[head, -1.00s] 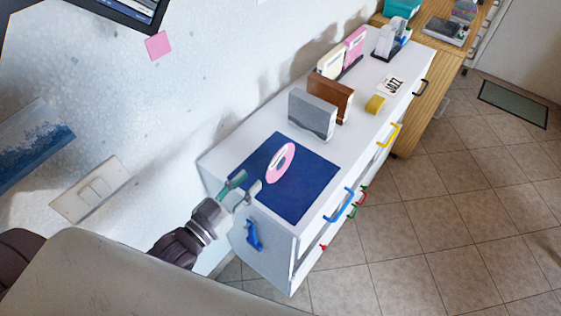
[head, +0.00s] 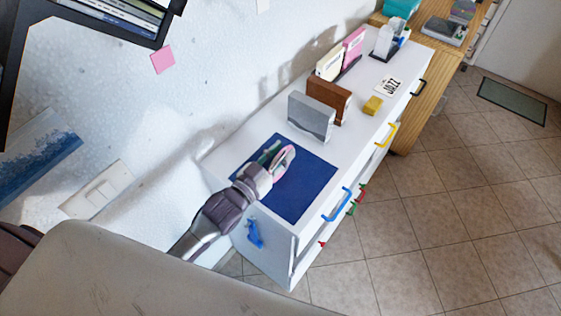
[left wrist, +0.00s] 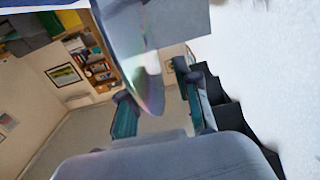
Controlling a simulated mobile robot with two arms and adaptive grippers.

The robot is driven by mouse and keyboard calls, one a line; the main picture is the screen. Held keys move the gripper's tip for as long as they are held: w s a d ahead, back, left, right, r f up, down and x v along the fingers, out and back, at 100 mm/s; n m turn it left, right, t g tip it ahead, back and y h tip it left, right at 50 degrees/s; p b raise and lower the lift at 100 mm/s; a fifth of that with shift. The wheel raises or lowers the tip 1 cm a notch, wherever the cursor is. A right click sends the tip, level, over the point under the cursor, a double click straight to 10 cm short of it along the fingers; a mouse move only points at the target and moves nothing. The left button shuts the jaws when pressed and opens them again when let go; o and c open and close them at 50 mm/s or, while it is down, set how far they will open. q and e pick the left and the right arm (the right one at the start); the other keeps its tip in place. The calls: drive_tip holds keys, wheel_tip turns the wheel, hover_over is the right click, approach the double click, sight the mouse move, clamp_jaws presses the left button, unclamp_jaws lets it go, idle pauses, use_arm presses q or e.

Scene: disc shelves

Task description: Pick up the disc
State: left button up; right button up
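The disc (head: 284,163) has a pink face and stands tilted over the blue mat (head: 306,190) on the white cabinet top. My left gripper (head: 277,155) is at the disc, with a finger on its left side and its far edge partly hidden. In the left wrist view the shiny disc (left wrist: 150,92) reaches down between the two teal-padded fingers of my left gripper (left wrist: 160,106). A gap shows between the fingers and the disc's lower tip, so the gripper looks open around it. My right gripper is not in view.
A grey box (head: 312,119) and a brown box (head: 328,100) stand behind the mat. A yellow block (head: 373,105) and a JAZZ card (head: 389,86) lie farther along the top. The wall is close on the left. The mat's right part is clear.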

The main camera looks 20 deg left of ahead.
use_arm(q)
drive_tip(key=shift+s, duration=0.1)
drive_tip(key=shift+c, duration=0.3)
clamp_jaws()
drive_tip(key=shift+r, duration=0.5)
drive_tip(key=w+d+r+b, duration=0.1)
drive_tip(key=d+r+b, duration=0.1)
drive_tip(key=d+r, duration=0.8)
drive_tip(key=shift+w+d+b, duration=0.3)
drive_tip(key=shift+w+d, duration=0.1)
drive_tip(key=shift+d, duration=0.4)
